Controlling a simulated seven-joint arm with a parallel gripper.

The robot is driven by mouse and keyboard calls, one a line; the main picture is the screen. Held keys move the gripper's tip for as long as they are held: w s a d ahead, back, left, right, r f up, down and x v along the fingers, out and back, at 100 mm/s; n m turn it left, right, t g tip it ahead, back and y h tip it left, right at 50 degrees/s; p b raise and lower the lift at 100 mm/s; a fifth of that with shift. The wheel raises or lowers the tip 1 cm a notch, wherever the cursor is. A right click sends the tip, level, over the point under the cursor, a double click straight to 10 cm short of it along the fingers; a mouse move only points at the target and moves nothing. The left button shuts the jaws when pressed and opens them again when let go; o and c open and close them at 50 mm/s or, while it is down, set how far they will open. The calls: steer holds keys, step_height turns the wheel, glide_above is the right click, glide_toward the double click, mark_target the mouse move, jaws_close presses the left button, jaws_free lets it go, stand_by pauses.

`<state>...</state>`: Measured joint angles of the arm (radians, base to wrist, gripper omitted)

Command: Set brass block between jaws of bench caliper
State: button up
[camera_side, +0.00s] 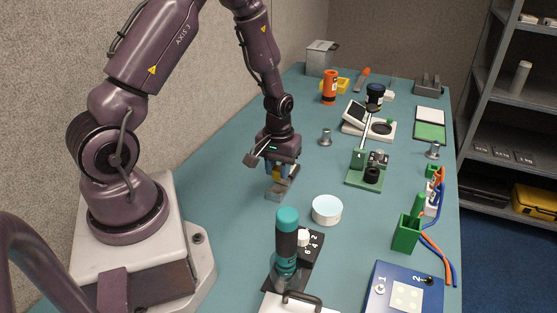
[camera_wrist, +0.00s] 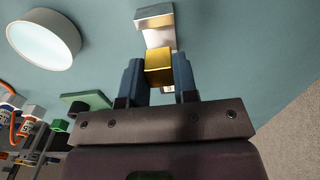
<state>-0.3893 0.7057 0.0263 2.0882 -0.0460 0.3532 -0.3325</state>
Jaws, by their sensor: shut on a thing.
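The brass block (camera_wrist: 158,67) is held between the two blue fingers of my gripper (camera_wrist: 156,75), one finger on each side, in the wrist view. The grey bench caliper (camera_wrist: 160,37) lies just beyond the block, and its far jaw (camera_wrist: 154,12) stands clear of the block with a gap between. In the side view my gripper (camera_side: 279,171) points down over the caliper (camera_side: 276,195). The block's underside and the caliper's nearer jaw are mostly hidden, so I cannot tell whether the block touches the caliper.
A round white-topped tin (camera_side: 327,210) stands right of the caliper. A teal-capped tool (camera_side: 287,240) stands nearer the camera. The teal bench left of the caliper is clear.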

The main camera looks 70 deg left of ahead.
mark_target(278, 180)
steer(key=shift+f, duration=1.9)
steer(key=o, duration=1)
step_height(278, 180, up, 13)
steer(key=shift+f, duration=0.1)
